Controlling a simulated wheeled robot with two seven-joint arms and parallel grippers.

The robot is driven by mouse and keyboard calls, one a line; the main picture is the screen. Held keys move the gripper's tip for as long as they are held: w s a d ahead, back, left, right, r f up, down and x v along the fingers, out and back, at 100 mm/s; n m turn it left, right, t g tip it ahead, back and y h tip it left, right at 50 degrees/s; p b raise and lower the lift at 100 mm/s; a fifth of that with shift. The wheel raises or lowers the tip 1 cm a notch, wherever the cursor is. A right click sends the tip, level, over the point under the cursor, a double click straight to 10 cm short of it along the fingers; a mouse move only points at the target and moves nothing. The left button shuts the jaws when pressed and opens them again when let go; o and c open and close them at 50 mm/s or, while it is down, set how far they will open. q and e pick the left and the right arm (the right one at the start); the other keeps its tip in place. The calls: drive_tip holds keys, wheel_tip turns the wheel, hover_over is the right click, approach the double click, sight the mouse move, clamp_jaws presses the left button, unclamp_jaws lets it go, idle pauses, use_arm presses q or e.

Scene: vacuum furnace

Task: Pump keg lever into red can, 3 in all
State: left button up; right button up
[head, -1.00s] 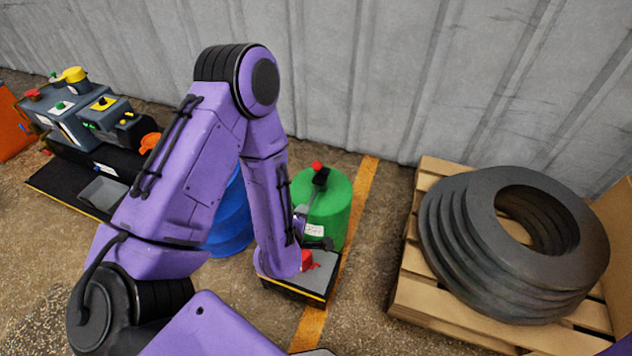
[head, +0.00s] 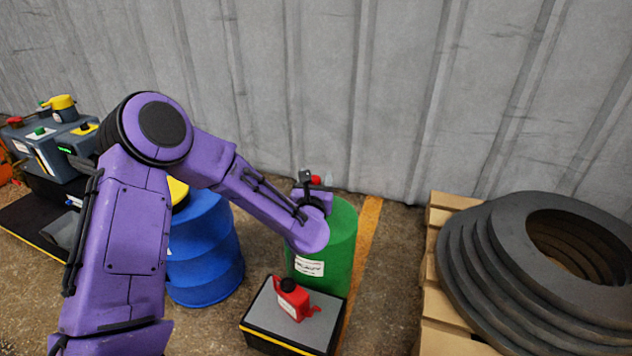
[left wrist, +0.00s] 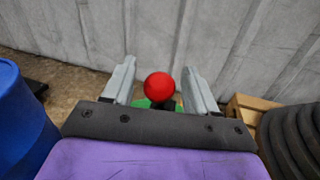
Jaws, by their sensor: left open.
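The green keg (head: 340,240) stands against the wall side, with a white label on its front. Its lever has a red knob (head: 316,180), partly hidden behind my left gripper (head: 316,182) in the head view. In the left wrist view the red knob (left wrist: 159,86) sits between the two open fingers of my left gripper (left wrist: 160,82), with space on both sides. The red can (head: 293,299) with a black cap stands upright on a grey-topped platform (head: 262,318) in front of the keg. My right gripper is not in view.
A blue drum (head: 205,250) stands left of the keg, partly behind my left arm. A pallet (head: 445,335) with stacked dark rings (head: 490,270) is at the right. A control bench (head: 50,150) is at the far left. The grey wall (head: 400,90) closes off the back.

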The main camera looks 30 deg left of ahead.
use_arm(q)
drive_tip(key=shift+x, duration=0.8)
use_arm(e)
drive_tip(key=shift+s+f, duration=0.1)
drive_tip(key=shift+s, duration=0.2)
use_arm(q)
drive_tip(key=shift+c, duration=0.4)
